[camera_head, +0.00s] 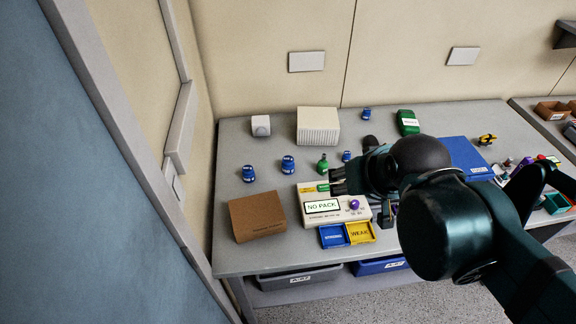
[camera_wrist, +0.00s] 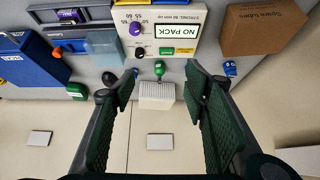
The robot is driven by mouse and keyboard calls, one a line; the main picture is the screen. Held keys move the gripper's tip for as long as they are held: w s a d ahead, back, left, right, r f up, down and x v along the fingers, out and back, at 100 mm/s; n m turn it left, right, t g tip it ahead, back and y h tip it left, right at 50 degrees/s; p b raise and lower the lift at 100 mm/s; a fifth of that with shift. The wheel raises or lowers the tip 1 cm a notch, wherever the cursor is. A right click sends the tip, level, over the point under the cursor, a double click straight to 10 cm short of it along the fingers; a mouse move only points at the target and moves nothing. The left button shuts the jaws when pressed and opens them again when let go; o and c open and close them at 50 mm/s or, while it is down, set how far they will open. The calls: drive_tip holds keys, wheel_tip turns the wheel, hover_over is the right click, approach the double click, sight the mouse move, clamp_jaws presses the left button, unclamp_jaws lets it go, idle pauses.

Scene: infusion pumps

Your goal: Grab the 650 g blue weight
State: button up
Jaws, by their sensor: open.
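Several blue weights stand on the grey table: one at the left (camera_head: 248,173), a larger-looking one beside it (camera_head: 288,164), a small one near my gripper (camera_head: 346,156) and one at the back (camera_head: 366,114). Their mass labels are too small to read, so I cannot tell which is 650 g. In the wrist view a blue weight (camera_wrist: 229,68) shows just outside the right finger. My gripper (camera_head: 338,181) is open and empty above the table, over the NO PACK device; its fingers also show in the wrist view (camera_wrist: 160,76).
A green weight (camera_head: 322,165) stands among the blue ones. The NO PACK device (camera_head: 312,193), a brown box (camera_head: 257,216) and blue and yellow trays (camera_head: 360,233) are in front. A white ribbed box (camera_head: 318,127) stands behind.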

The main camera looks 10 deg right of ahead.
drive_tip(key=w, duration=0.1)
drive_tip(key=m+g+h+p, duration=0.1)
drive_tip(key=m+g+p, duration=0.6)
drive_tip(key=m+p, duration=0.7)
hover_over(287, 159)
drive_tip(key=b, duration=0.3)
drive_tip(key=f+m, duration=0.1)
drive_tip(key=f, duration=0.3)
drive_tip(key=f+m, duration=0.1)
drive_tip(key=f, duration=0.4)
drive_tip(key=shift+s+f+m, duration=0.2)
drive_tip(key=shift+f+m, duration=0.1)
drive_tip(key=shift+m, duration=0.1)
drive_tip(key=shift+w+a+f+m, duration=0.15)
drive_tip(key=shift+a+f+m, duration=0.1)
drive_tip(key=shift+f, duration=0.2)
drive_tip(key=shift+w+a+f+m, duration=0.15)
drive_tip(key=shift+f+m, duration=0.1)
drive_tip(key=shift+f, duration=0.15)
drive_tip(key=shift+d+f, duration=0.1)
drive_tip(key=shift+d+f, duration=0.15)
drive_tip(key=shift+f, duration=1)
drive_tip(key=shift+s+d+f, duration=0.1)
drive_tip(key=shift+d+f, duration=0.1)
drive_tip(key=shift+f, duration=1.1)
drive_tip(key=shift+d+f, duration=0.15)
drive_tip(key=shift+f, duration=1.15)
